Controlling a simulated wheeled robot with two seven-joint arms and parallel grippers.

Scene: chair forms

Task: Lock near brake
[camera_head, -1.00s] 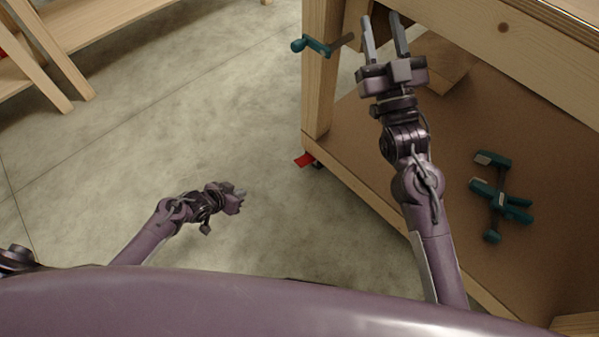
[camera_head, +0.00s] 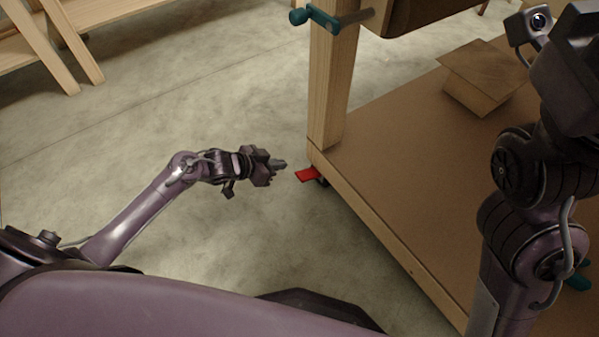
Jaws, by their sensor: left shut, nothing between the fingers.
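The near brake is a red pedal (camera_head: 308,174) on a dark caster at the foot of the workbench's near corner post, low to the floor. My left gripper (camera_head: 281,163) is shut and empty. In the picture it is just left of the red pedal, with a small gap between them, and its fingers point right toward it. My right arm rises along the right side of the view, and its gripper fingers are out of frame. The caster wheel is mostly hidden under the bench's lower shelf.
The workbench's lower shelf (camera_head: 400,140) spreads to the right of the post (camera_head: 332,85). A cardboard box (camera_head: 482,75) sits on it. A teal clamp (camera_head: 322,18) sticks out from the post. Another wooden rack (camera_head: 50,45) stands at the upper left. The concrete floor between is clear.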

